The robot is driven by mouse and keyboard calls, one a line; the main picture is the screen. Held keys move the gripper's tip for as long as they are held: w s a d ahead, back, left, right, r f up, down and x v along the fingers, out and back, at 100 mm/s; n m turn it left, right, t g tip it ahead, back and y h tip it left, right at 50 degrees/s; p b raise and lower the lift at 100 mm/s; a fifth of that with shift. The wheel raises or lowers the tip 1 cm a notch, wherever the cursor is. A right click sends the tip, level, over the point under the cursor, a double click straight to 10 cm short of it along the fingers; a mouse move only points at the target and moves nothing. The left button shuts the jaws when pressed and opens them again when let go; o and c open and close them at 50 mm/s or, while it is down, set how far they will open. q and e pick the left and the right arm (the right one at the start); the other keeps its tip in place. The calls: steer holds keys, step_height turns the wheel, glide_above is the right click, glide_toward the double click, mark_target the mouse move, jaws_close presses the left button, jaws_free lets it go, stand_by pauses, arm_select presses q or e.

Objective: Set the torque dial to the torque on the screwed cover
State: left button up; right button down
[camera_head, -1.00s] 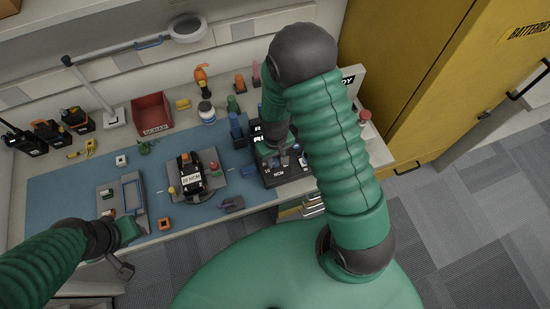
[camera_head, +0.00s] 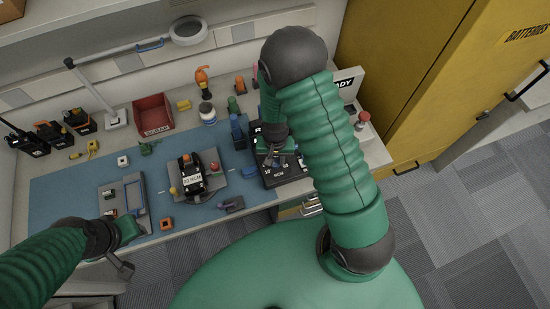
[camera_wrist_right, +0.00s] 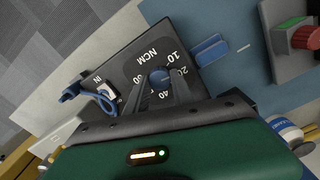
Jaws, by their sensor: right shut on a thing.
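The torque dial is a blue knob (camera_wrist_right: 160,76) on a black panel (camera_wrist_right: 138,45) marked NCM, ringed by white numbers including 10, 20 and 40. My right gripper (camera_wrist_right: 163,88) is shut on the knob, its fingers hiding part of it and some numbers; where the dial points is unclear. In the head view this gripper (camera_head: 274,153) is over the black torque box (camera_head: 287,176). The screwed cover (camera_head: 191,181), black with a white NCM label, is on a grey stand left of the box; its number is too small to read surely. My left gripper (camera_head: 122,266) hangs near the front edge.
A blue tab (camera_wrist_right: 210,49) sticks out beside the panel, and a blue cable (camera_wrist_right: 95,98) lies at its other side. A red bin (camera_head: 152,113), radios (camera_head: 50,132) and bottles (camera_head: 207,113) stand at the back. A grey tray (camera_head: 122,205) is at left. The yellow cabinet (camera_head: 400,85) bounds the right.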

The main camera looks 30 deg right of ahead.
mark_target(275, 162)
steer(key=shift+m, duration=1.2)
steer(key=c, duration=1.1)
jaws_free()
step_height(275, 162, up, 17)
steer(key=p, duration=0.1)
steer(key=shift+w+f, duration=0.1)
steer(key=shift+f, duration=0.05)
